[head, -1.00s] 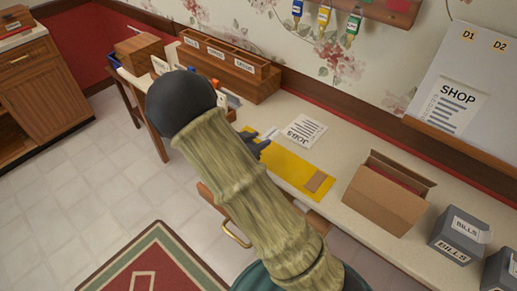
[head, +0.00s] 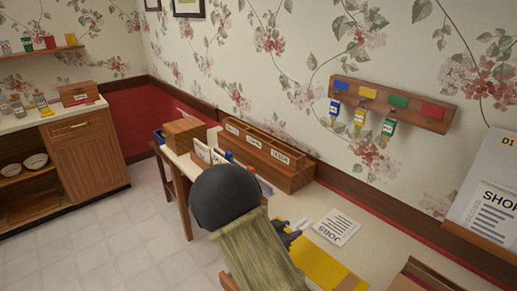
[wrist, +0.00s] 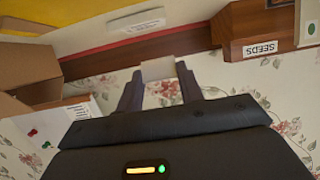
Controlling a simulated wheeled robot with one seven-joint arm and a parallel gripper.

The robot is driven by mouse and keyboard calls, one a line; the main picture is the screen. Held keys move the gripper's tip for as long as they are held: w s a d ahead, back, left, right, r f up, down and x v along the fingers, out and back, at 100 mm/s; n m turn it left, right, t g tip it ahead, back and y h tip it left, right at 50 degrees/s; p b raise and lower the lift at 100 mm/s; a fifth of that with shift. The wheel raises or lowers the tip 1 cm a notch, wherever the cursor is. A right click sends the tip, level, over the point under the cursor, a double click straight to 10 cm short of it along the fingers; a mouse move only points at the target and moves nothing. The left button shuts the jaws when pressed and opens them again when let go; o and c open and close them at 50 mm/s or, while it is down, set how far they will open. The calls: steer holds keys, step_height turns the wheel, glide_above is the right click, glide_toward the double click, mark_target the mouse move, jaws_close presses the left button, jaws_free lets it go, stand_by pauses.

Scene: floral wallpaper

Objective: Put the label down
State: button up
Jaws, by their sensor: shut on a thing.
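My gripper (head: 292,234) is over the cream desk (head: 385,240), beside the yellow mat (head: 322,262), partly hidden behind my own arm. In the wrist view its two dark fingers (wrist: 160,90) are shut on a small white label (wrist: 158,69) that shows between the tips. The label also shows in the head view (head: 301,223) as a small pale piece at the fingertips. No writing on it can be read. I cannot tell how high it is above the desk.
A JOBS sheet (head: 337,227) lies right of my gripper. A wooden divided box (head: 270,162) with labelled fronts stands against the wall. A cardboard box (head: 425,277) is at the lower right. Tagged keys hang from a wall rack (head: 392,103).

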mark_target(299, 225)
steer(key=shift+w+d+r+n+t+y+p, duration=0.15)
steer(key=shift+d+n+p, duration=0.1)
steer(key=shift+d, duration=0.25)
steer(key=shift+w+d+r+n+t+y+p, duration=0.15)
steer(key=shift+d+p, duration=0.1)
steer(key=shift+d, duration=0.2)
steer(key=shift+w+d+n+t+y+p, duration=0.4)
steer(key=shift+d+n+p, duration=0.1)
steer(key=shift+d, duration=0.05)
steer(key=shift+w+d+f+n+t+y+p, duration=0.2)
steer(key=shift+w+d+n+t+y+p, duration=0.15)
steer(key=shift+n+t+y+p, duration=0.2)
steer(key=shift+w+d+f+n+t+y+p, duration=0.1)
steer(key=shift+w+f+n+t+y+p, duration=0.1)
steer(key=shift+f+n+t+y+p, duration=0.65)
steer(key=shift+f+n+y, duration=0.2)
steer(key=shift+n+y, duration=0.4)
steer(key=s+a+f+n+y+p, duration=0.1)
steer(key=f, duration=0.1)
steer(key=s+a+f+n+y+p, duration=0.1)
steer(key=s+n+y, duration=0.1)
steer(key=s+a+f+n+t+y, duration=0.1)
steer(key=f+y, duration=0.1)
steer(key=shift+s+a+f+n+p, duration=0.15)
steer(key=shift+a+f+n+p, duration=0.15)
steer(key=shift+f+n+p, duration=0.1)
steer(key=shift+r, duration=0.1)
